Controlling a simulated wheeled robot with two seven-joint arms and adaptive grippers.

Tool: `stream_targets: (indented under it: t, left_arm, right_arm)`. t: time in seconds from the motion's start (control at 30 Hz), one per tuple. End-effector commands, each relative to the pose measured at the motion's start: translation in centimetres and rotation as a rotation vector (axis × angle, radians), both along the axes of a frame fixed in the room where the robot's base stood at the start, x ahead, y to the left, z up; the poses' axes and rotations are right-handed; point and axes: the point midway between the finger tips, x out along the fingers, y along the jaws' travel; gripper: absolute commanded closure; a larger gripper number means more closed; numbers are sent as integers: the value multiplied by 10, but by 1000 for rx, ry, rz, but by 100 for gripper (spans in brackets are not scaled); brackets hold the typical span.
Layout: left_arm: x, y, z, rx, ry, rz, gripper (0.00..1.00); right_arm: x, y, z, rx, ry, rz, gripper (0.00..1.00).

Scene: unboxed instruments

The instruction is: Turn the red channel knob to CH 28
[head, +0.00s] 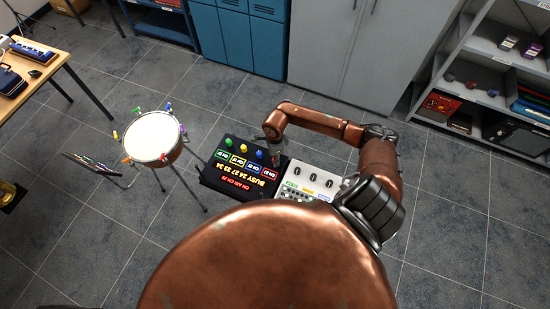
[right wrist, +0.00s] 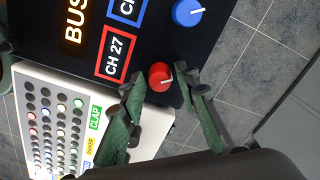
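The red knob (right wrist: 160,76) with a white pointer line shows in the right wrist view, on the black panel (right wrist: 225,18). Beside it a red-framed display (right wrist: 116,52) reads CH 27. My right gripper (right wrist: 157,80) is open, with one green-padded finger on each side of the red knob; I cannot tell whether they touch it. In the head view my right arm reaches to the right end of the black panel (head: 208,180), and the gripper (head: 276,155) hides the red knob there. The panel's red and yellow text, upside down, seems to read ON AIR CH 29, BUSY 24 27 33 34. My left gripper is not in view.
A blue knob (right wrist: 187,12) is the red knob's neighbour; yellow (head: 241,149) and green (head: 229,142) knobs follow. A white button console (head: 296,178) adjoins the panel on the right. A drum (head: 153,138) stands left. Grey floor surrounds them.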

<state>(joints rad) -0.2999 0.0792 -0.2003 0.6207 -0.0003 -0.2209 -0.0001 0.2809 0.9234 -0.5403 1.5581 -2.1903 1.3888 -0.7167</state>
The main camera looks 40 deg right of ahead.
Motion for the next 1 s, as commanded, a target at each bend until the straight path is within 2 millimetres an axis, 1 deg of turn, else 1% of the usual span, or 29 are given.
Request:
stream_targets:
  t: [0.03,0.4,0.57,0.67,0.9,1.0]
  left_arm:
    - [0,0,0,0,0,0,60]
    - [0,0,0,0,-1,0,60]
    - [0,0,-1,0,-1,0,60]
    - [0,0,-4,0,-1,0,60]
    - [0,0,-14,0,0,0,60]
    - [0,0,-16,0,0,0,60]
  right_arm:
    - [0,0,0,0,0,0,76]
    - [0,0,0,0,0,0,100]
    - [0,0,0,0,-1,-9,100]
    - [0,-1,-1,-1,0,-60,100]
    - [0,-1,-1,-3,-1,-295,100]
    - [0,-1,-1,-2,-1,-368,100]
